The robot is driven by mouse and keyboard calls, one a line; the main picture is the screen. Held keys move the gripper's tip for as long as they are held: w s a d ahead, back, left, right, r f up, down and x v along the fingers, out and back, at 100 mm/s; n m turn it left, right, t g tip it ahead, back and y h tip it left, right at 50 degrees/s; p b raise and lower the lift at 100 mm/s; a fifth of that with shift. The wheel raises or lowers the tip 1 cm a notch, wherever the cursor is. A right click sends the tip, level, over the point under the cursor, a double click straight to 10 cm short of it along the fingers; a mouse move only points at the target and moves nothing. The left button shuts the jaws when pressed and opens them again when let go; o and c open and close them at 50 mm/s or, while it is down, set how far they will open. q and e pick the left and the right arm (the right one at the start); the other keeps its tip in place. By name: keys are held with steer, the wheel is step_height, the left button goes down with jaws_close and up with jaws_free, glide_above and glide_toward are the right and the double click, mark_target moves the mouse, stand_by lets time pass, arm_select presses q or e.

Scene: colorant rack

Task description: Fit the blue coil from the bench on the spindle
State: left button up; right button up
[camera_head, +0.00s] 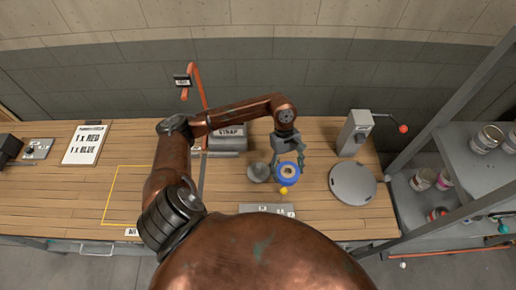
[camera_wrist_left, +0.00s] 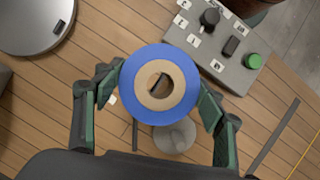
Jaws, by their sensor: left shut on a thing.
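The blue coil (camera_head: 288,171) has a tan ring-shaped core. My left gripper (camera_head: 289,160) is shut on it, with green fingers on either side of the coil (camera_wrist_left: 184,84) in the left wrist view. The coil shows face-on there, and a small dark thing shows through its hole. A grey round piece (camera_head: 257,172), which looks like the spindle's base, is just left of the coil in the head view. It is partly behind the coil in the left wrist view (camera_wrist_left: 175,137). The coil appears apart from it. My right gripper is not in view.
A grey control box (camera_wrist_left: 225,45) with knobs and a green button lies near the bench front. A large grey disc (camera_head: 353,183) lies to the right, with a grey lever box (camera_head: 355,132) behind it. A yellow-outlined area (camera_head: 128,195) at left is bare.

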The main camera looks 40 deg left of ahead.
arm_select(q)
steer(key=s+a+r+n+t+y+p, duration=0.1)
steer(key=a+n+t+p, duration=0.4)
steer(key=a+n, duration=0.8)
steer(key=shift+s+a+r+n+p, duration=0.15)
steer(key=shift+r+n+p, duration=0.3)
steer(key=shift+n, duration=0.65)
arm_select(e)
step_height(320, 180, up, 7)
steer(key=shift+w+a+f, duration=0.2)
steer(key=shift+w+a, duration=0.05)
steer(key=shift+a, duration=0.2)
arm_select(q)
steer(key=shift+f+t, duration=0.15)
steer(key=shift+t, duration=0.15)
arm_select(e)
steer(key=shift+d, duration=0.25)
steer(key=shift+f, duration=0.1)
arm_select(q)
step_height(320, 180, down, 4)
steer(key=b, duration=0.4)
steer(key=shift+f, duration=0.2)
steer(key=shift+f+b, duration=0.55)
steer(key=shift+b, duration=0.1)
steer(key=shift+f, duration=0.15)
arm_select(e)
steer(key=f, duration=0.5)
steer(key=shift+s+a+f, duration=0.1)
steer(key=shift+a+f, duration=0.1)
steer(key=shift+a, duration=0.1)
